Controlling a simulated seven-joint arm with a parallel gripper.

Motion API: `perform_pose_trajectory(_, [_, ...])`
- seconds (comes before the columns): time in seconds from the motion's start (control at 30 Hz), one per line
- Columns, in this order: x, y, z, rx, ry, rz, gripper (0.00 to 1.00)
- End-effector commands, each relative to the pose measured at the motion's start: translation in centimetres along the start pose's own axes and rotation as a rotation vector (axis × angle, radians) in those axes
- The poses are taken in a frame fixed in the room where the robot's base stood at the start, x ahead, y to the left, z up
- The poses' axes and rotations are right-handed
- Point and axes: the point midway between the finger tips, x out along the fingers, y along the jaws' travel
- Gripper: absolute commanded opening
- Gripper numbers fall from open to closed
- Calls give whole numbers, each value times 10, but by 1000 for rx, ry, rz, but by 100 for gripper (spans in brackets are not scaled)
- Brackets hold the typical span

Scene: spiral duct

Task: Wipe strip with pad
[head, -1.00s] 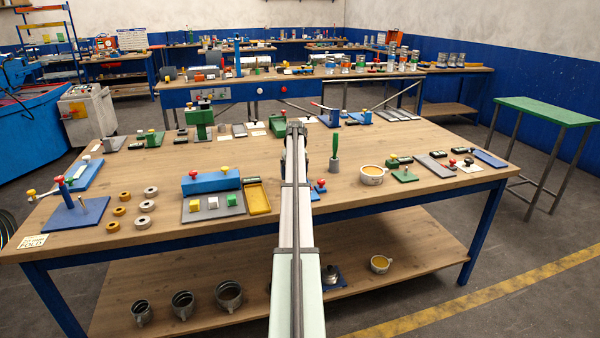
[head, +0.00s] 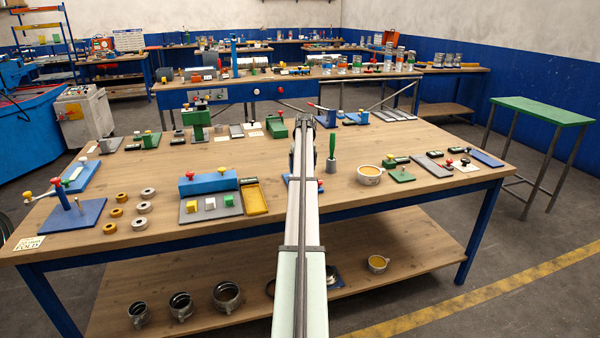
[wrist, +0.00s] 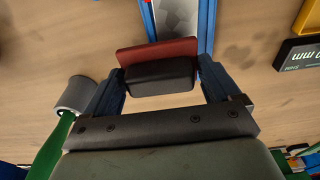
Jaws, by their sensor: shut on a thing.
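In the wrist view, my gripper (wrist: 160,82) is shut on the pad, a block with a black grip (wrist: 160,75) and a reddish face (wrist: 157,51) along its far side. The fingers stand at the two ends of the black grip. The strip (wrist: 178,18) is a grey, mottled metal piece between blue side rails. It lies just ahead of the pad, and its near part is hidden behind the pad. I cannot tell whether pad and strip touch. In the head view, my arm hides the gripper, the pad and most of the strip's holder.
A green-handled tool (head: 331,150) stands right of my arm; its grey base (wrist: 75,94) shows in the wrist view. A black gauge box (wrist: 300,53) and a yellow tray (wrist: 308,17) lie to the right there. A cup (head: 369,174) stands farther right in the head view.

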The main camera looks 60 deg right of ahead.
Motion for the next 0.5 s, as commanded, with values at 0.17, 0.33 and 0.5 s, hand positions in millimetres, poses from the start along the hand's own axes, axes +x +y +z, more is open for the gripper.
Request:
perform_pose_trajectory(0.17, [-16, 0, -2, 0, -1, 0, 61])
perform_pose_trajectory(0.33, [-31, 0, -4, 0, 0, 0, 61])
perform_pose_trajectory(0.5, [-46, 0, -6, 0, -1, -1, 61])
